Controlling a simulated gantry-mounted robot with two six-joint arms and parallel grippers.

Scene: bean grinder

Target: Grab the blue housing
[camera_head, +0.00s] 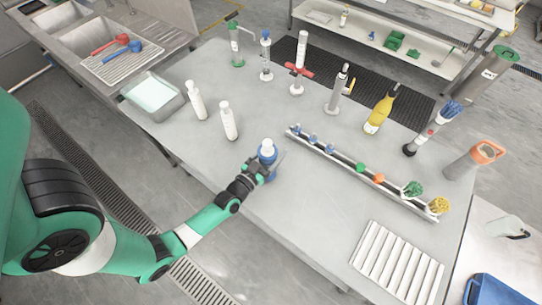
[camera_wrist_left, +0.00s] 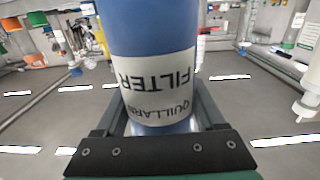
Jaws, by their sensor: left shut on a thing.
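The blue housing (camera_head: 267,154) shows in the head view near the middle of the grey table, with a white part on top. It looks upright. In the left wrist view the blue housing (camera_wrist_left: 150,30) fills the middle, its white label reading FILTER upside down. My left gripper (camera_head: 266,172) is shut on the blue housing, with its fingers on either side; the fingers also show in the left wrist view (camera_wrist_left: 155,110). I cannot tell whether the housing touches the table. My right gripper is not in view.
Two white bottles (camera_head: 228,120) stand left of the housing. A long rack (camera_head: 330,155) with small coloured parts lies to its right. Tall fittings and a yellow bottle (camera_head: 381,110) stand farther back. A white ribbed tray (camera_head: 396,262) lies front right. The table between housing and tray is clear.

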